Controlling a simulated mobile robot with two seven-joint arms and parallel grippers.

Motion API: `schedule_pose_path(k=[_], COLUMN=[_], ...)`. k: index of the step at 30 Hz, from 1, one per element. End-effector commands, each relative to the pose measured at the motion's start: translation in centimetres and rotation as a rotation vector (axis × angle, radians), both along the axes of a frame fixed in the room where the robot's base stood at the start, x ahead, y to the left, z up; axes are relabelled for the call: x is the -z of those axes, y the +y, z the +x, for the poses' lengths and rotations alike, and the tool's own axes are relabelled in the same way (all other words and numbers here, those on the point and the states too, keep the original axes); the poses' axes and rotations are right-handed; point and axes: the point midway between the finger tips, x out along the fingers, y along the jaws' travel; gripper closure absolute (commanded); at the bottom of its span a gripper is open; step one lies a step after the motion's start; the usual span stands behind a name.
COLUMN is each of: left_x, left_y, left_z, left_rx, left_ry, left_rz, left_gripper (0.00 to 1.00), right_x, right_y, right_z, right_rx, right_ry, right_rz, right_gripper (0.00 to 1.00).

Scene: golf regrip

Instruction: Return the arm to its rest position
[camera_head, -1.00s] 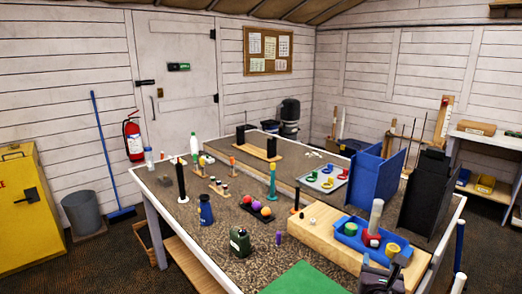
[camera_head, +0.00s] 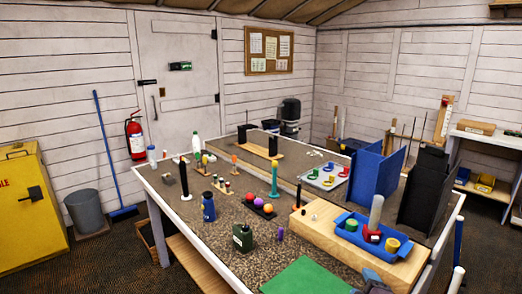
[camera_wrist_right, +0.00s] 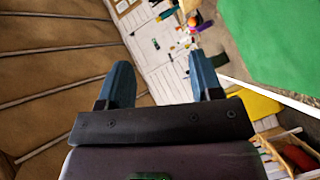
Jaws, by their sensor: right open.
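My right gripper (camera_head: 374,282) shows only in part at the bottom edge of the head view, in front of the workbench (camera_head: 232,222). In the right wrist view, the two blue fingers of this gripper (camera_wrist_right: 158,78) stand wide apart with nothing between them. The wrist camera looks past them at the wall and ceiling, with a green mat (camera_wrist_right: 268,40) at the upper right. My left gripper is in neither view.
A blue tray (camera_head: 342,232) with several items sits on a wooden block near the right gripper. Blue and black upright panels (camera_head: 374,178) stand behind it. A green mat (camera_head: 302,278) lies at the bench's front.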

Motion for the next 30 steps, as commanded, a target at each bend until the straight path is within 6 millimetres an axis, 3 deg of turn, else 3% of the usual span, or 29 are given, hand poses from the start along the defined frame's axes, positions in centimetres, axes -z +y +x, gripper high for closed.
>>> schedule_pose_path(k=[6,10,15,21,25,30], left_x=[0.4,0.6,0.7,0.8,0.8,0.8], left_y=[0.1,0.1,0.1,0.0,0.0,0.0], left_z=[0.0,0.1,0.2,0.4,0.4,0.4], left_rx=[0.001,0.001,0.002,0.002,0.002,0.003], left_ry=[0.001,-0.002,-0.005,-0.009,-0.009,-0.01], left_rz=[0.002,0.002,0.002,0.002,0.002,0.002], left_gripper=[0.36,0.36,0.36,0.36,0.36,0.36], right_x=[5.7,8.9,12.6,15.9,16.8,17.0], right_y=[0.1,-0.3,-1.3,-2.3,-2.5,-2.5], right_z=[-7.0,-11.7,-17.6,-22.9,-24.4,-24.7], right_rx=[0.072,0.152,0.254,0.35,0.375,0.378], right_ry=[0.095,0.152,0.222,0.288,0.31,0.314], right_rz=[0.691,0.959,1.072,1.08,1.078,1.076], right_gripper=[0.41,0.41,0.41,0.41,0.41,0.41])
